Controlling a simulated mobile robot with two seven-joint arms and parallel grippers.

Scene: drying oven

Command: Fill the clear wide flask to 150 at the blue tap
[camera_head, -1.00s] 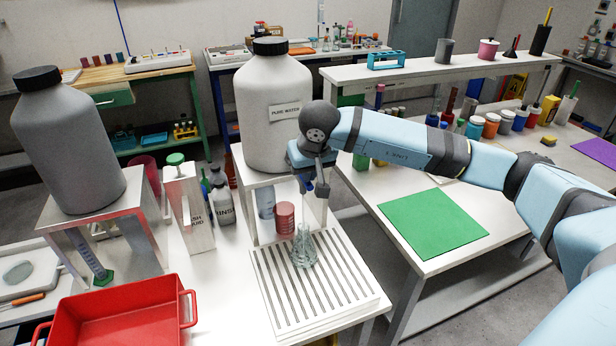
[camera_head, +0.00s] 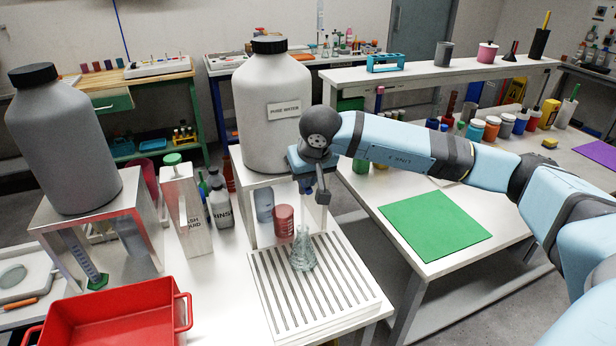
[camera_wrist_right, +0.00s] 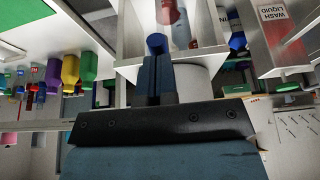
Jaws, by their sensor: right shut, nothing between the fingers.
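My right gripper (camera_head: 308,188) is above the flask, in front of the bottle's base, and hides most of the tap area. In the right wrist view my right gripper (camera_wrist_right: 160,65) is shut and empty, its fingertips close to a round blue part (camera_wrist_right: 156,43) that looks like the tap; whether they touch is unclear. My left gripper is out of view.
A red beaker (camera_head: 284,222) stands behind the flask. A wash liquid box (camera_head: 187,215), a rinse bottle (camera_head: 221,208) and a red tray (camera_head: 105,315) are to the left.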

